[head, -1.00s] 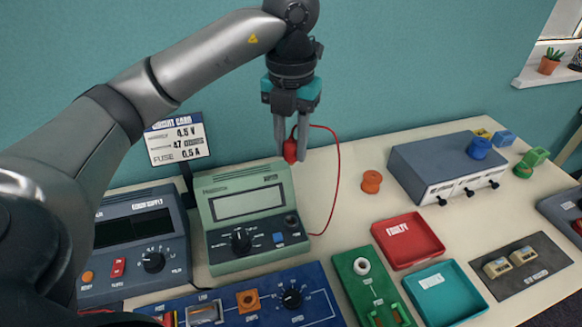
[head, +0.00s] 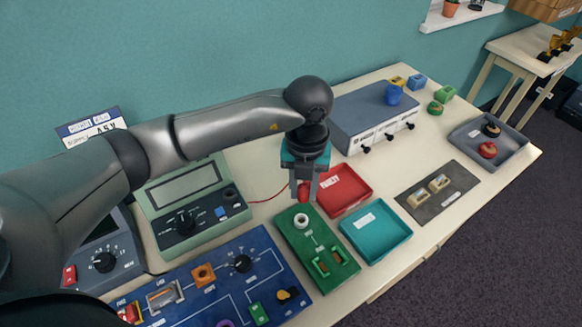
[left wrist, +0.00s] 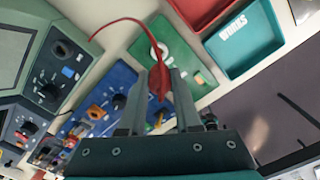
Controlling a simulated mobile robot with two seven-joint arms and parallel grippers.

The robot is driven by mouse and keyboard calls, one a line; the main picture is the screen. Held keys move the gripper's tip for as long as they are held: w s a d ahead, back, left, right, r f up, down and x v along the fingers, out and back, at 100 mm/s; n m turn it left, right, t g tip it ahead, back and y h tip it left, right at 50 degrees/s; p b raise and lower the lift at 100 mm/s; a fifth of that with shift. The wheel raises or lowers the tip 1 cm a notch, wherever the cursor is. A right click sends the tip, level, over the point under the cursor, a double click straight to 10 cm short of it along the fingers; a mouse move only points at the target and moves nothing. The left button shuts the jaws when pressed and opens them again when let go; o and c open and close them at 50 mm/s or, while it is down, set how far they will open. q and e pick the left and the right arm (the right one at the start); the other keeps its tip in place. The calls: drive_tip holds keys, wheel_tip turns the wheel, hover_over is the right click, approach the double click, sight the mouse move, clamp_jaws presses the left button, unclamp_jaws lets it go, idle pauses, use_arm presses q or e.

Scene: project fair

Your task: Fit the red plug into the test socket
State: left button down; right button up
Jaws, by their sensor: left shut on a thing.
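My left gripper (head: 308,190) is shut on the red plug (head: 304,190) and points down, close to the white ring-shaped test socket (head: 301,221) on the green board (head: 325,273). In the left wrist view the red plug (left wrist: 159,82) sits between the two fingers, and the white socket ring (left wrist: 158,49) shows beyond it, partly covered. The plug looks above the board and apart from the socket. Its red lead runs to the green meter (head: 188,205). My right gripper is not in view.
A red tray (head: 343,190) lies just right of my gripper, with a teal tray (head: 376,231) in front of it. A blue circuit panel (head: 215,285) lies left of the green board. A grey-blue box (head: 372,113) stands behind. A dark mat (head: 438,191) lies further right.

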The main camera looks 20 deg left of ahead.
use_arm(q)
drive_tip(key=shift+a+f+b, duration=0.1)
drive_tip(key=shift+f+b, duration=2.6)
drive_tip(key=shift+f, duration=0.85)
drive_tip(key=shift+f+b, duration=0.7)
drive_tip(key=shift+f, duration=0.2)
drive_tip(key=shift+c, duration=0.2)
unclamp_jaws()
drive_tip(key=shift+r, duration=0.1)
drive_tip(key=shift+r+p, duration=3.2)
drive_tip(key=shift+r, duration=0.8)
drive_tip(key=shift+f, duration=0.1)
